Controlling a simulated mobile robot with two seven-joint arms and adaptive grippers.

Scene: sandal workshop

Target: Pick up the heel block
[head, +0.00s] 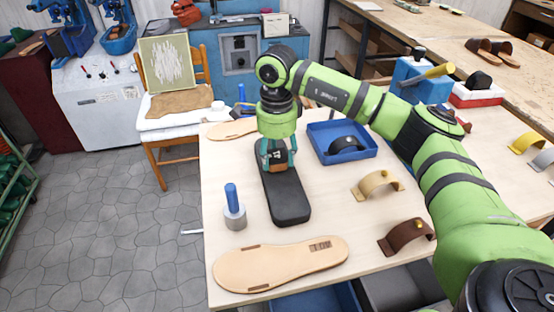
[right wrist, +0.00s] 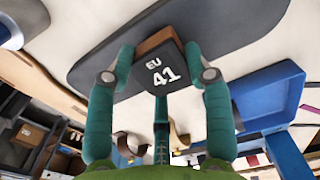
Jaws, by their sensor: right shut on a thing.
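The heel block (head: 272,160) is dark on top with brown sides; in the right wrist view it (right wrist: 162,76) carries the marking "EU 41". My right gripper (head: 277,163) is shut on the heel block, with teal fingers on two opposite sides of it. The block is at the far end of a black sole (head: 289,203), which lies flat on the table. In the right wrist view the sole (right wrist: 235,32) is behind the block. I cannot tell whether the block touches the sole. My left gripper is not in view.
On the table (head: 330,232), a blue tray (head: 366,156) holds a black strap piece. A blue-handled tool (head: 234,208) and a tan sole (head: 280,266) are nearer. Yellow (head: 378,183) and brown (head: 405,237) straps stand right. A chair (head: 175,110) is behind left.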

